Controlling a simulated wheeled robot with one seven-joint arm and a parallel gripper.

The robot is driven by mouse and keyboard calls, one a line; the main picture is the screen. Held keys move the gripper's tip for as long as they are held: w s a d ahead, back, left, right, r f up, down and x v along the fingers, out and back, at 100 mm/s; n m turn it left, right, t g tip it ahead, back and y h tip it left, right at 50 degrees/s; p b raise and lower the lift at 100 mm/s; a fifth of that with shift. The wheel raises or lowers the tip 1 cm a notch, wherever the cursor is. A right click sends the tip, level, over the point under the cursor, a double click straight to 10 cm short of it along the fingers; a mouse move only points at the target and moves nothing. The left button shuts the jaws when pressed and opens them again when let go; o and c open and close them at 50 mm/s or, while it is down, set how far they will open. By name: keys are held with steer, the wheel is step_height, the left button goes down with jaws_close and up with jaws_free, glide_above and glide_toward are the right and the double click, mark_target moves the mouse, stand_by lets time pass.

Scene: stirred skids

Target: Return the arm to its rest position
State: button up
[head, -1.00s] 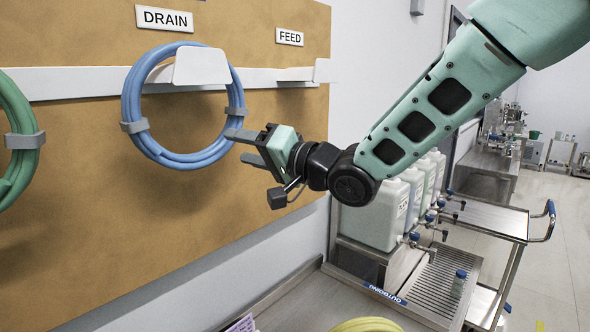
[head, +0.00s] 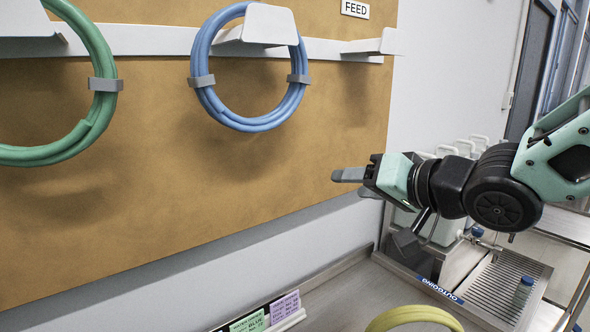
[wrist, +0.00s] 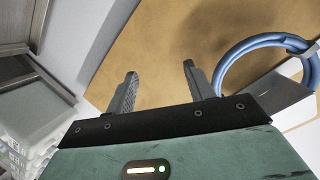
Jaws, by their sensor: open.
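My gripper (head: 350,182) is open and empty in the head view, at the end of my arm reaching in from the right. It is in front of the lower right part of the tan board (head: 250,190), below and to the right of the blue hose coil (head: 207,95). In the wrist view the two fingers of my gripper (wrist: 160,88) stand apart with nothing between them. The blue coil (wrist: 226,64) shows there at the right, apart from the fingers. In the head view it hangs on a white holder (head: 268,24).
A green hose coil (head: 98,50) hangs at the left. The hook under the FEED label (head: 355,8) is empty. Below are a yellow hose coil (head: 415,315), cards (head: 285,306) and a metal tray marked OUTGOING (head: 440,288).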

steer(key=s+f+n+g+h+b, duration=0.25)
steer(key=s+f+g+h, duration=0.25)
steer(key=s+f, duration=0.5)
steer(key=s+f+n+g+h, duration=0.1)
steer(key=s+f+n+g, duration=0.1)
steer(key=s, duration=0.5)
steer(key=s+d+f+n+g+h, duration=0.1)
steer(key=s+f+n+g, duration=0.2)
steer(key=s+f+g, duration=0.2)
steer(key=shift+s+f+h, duration=0.4)
steer(key=shift+s+f, duration=0.45)
steer(key=shift+s, duration=0.3)
steer(key=shift+d+n, duration=0.1)
steer(key=shift+n, duration=0.15)
